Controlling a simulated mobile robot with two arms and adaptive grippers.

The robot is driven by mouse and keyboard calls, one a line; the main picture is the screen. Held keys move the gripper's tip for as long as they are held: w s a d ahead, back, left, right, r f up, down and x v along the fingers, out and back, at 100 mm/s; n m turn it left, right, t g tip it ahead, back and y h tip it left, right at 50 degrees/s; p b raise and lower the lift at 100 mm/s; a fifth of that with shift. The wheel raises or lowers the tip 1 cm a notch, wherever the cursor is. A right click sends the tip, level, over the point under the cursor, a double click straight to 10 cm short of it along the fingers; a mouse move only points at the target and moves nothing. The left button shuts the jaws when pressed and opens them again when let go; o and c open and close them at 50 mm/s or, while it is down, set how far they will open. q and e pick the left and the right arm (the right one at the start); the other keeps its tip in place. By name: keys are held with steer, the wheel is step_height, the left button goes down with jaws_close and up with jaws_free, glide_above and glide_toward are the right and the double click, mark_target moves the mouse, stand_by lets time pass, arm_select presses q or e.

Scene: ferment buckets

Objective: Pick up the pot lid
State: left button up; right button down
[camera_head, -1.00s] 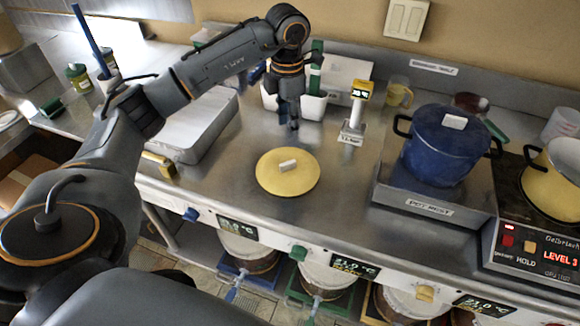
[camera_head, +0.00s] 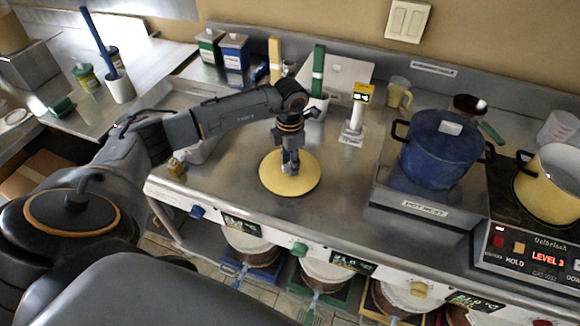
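The yellow pot lid (camera_head: 305,182) lies flat on the steel counter, left of centre. Its pale handle is mostly hidden behind my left gripper. My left gripper (camera_head: 290,170) points down at the middle of the lid, with its fingertips at the handle. Whether the fingers are open or closed around the handle is too small to tell. The yellow pot (camera_head: 548,190) stands uncovered on the hot plate at the right. My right gripper does not show.
A blue lidded pot (camera_head: 437,158) stands on the pot rest (camera_head: 425,206). A small yellow-topped display stand (camera_head: 354,118) is behind the lid. Green and blue containers stand at the back left. Bare counter lies between lid and pot rest.

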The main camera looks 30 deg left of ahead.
arm_select(q)
jaws_close()
stand_by(0.3)
